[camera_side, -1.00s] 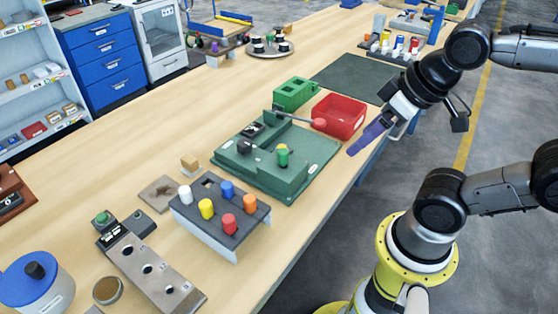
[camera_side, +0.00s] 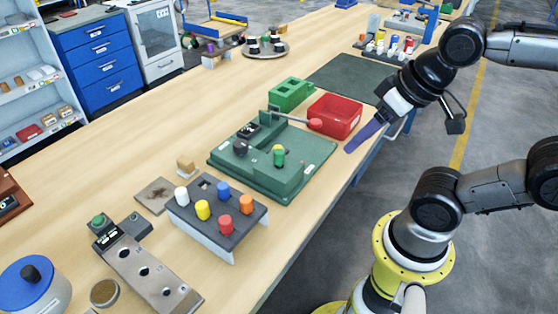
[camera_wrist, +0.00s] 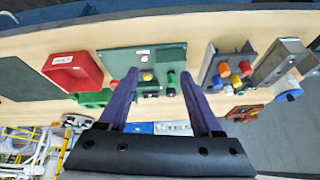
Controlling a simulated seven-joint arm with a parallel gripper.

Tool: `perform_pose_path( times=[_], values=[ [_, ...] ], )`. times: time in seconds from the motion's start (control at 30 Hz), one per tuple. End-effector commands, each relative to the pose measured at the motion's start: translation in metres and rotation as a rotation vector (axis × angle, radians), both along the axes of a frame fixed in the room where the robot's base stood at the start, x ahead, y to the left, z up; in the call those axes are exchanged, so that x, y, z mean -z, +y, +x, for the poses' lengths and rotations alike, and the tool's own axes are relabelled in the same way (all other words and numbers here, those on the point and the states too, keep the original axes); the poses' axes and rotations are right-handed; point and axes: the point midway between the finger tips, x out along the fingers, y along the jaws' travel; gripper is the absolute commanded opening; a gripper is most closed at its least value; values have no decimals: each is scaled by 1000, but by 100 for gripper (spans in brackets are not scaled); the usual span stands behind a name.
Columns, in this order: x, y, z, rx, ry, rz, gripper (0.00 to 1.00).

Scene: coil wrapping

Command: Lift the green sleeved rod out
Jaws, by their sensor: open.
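The green sleeved rod (camera_side: 279,156) stands upright in the green fixture (camera_side: 305,178), with a small yellow-orange top showing. My gripper (camera_side: 349,150) has long purple fingers and hangs in the air to the right of the fixture, apart from the rod. In the wrist view my gripper (camera_wrist: 160,72) is open, with its two fingers spread and nothing between them. The fixture (camera_wrist: 116,62) lies beyond the fingertips in that view. The rod's lower end is hidden inside the fixture.
A red bin (camera_side: 335,117) and a green block with openings (camera_side: 291,94) stand behind the fixture. A lever with a red knob (camera_side: 315,124) reaches over the fixture towards the bin. A dark rack with coloured pegs (camera_side: 218,213) stands in front. A dark mat (camera_side: 345,77) is bare.

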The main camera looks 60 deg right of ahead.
Motion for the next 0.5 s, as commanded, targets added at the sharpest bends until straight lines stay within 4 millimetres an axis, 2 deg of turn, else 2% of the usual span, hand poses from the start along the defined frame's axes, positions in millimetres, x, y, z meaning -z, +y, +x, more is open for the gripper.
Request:
perform_pose_path(
  times=[0.13, 0.27, 0.4, 0.5],
  values=[
    [-24, 0, 11, 278, 26, 137, 66],
    [-45, 2, 33, 557, 98, 252, 66],
    [-60, 6, 72, 869, 198, 337, 66],
    [-62, 11, 105, 1063, 270, 358, 66]
  ],
)
